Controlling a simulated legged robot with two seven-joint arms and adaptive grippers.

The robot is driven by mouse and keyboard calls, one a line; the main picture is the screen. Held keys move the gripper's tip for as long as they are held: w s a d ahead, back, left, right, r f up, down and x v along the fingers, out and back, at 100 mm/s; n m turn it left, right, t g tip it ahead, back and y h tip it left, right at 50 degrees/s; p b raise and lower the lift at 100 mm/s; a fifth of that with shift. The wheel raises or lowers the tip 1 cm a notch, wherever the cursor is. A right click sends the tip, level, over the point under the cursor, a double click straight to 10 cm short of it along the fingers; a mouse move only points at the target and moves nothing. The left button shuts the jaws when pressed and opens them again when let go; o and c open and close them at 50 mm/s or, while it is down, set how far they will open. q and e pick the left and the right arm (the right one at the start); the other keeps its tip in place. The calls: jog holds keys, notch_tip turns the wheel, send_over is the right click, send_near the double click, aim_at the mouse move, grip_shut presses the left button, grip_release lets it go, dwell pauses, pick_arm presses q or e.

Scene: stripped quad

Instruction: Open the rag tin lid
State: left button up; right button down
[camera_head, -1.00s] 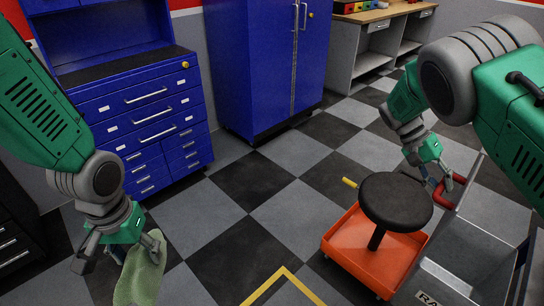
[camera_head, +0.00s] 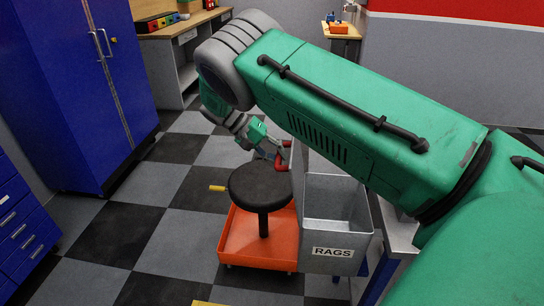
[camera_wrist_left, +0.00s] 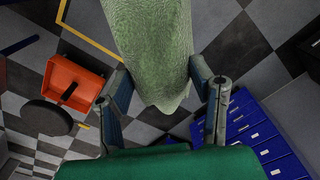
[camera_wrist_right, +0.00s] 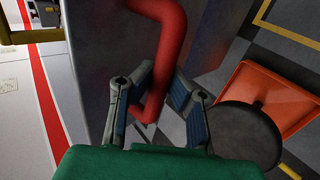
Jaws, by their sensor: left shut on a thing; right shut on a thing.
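The rag tin (camera_head: 332,232) is a grey metal box labelled RAGS, right of centre in the head view, and I see into its open top. Its grey lid (camera_head: 298,178) stands up along the tin's left side, with a red handle (camera_head: 282,163) on its outer face. My right gripper (camera_head: 276,154) is shut on that handle; the right wrist view shows the handle (camera_wrist_right: 168,25) between the fingers (camera_wrist_right: 162,88). My left gripper (camera_wrist_left: 160,74) is outside the head view. In its wrist view it is shut on a hanging green rag (camera_wrist_left: 150,40).
A stool with a round black seat (camera_head: 263,186) and orange tray base (camera_head: 250,245) stands just left of the tin. A blue cabinet (camera_head: 80,90) is at the left, and a workbench (camera_head: 180,28) is behind. Checkered floor is clear between cabinet and stool.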

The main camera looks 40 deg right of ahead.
jog(key=c, duration=1.5)
grip_release()
jog(key=shift+w+r, duration=0.3)
jog(key=shift+w, duration=0.2)
pick_arm(q)
jog(key=shift+w+a+f, duration=0.1)
jog(key=shift+w+a, duration=0.1)
jog(key=shift+a, duration=0.1)
pick_arm(e)
jog(key=shift+a+f, duration=0.1)
jog(key=shift+a, duration=0.25)
pick_arm(q)
jog(key=shift+s, duration=0.1)
jog(key=shift+d, duration=0.2)
pick_arm(e)
jog(key=v, duration=1.2)
jog(key=shift+w+a, duration=0.1)
jog(key=shift+f, duration=0.1)
